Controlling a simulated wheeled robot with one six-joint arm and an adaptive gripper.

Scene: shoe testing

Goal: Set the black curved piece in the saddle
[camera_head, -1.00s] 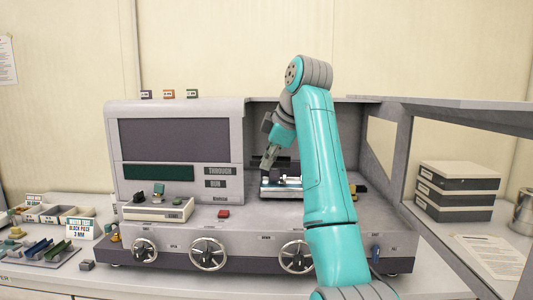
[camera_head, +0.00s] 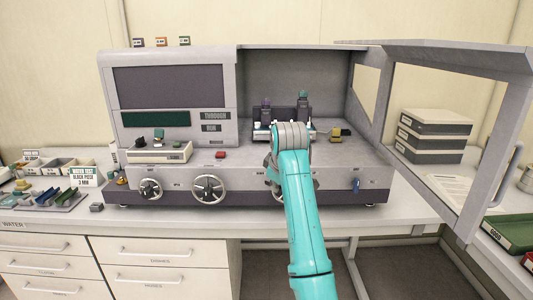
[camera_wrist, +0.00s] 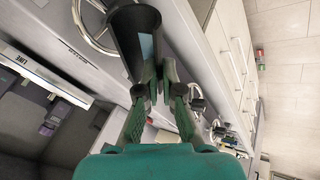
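The black curved piece (camera_wrist: 133,38), a dark half-tube shape, is at the tips of my gripper (camera_wrist: 157,82) in the wrist view. The two fingers close in on its near edge and appear to grip it, clear of the bench front. In the head view my arm's wrist hides the piece and most of the gripper. The saddle cannot be told apart for certain; my wrist covers the fixture's lower front.
The machine's door (camera_head: 450,100) stands open at the right. Handwheels (camera_head: 208,189) line its front. Trays of parts (camera_head: 45,198) are at the left, stacked boxes (camera_head: 433,135) at the right. Drawers are below.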

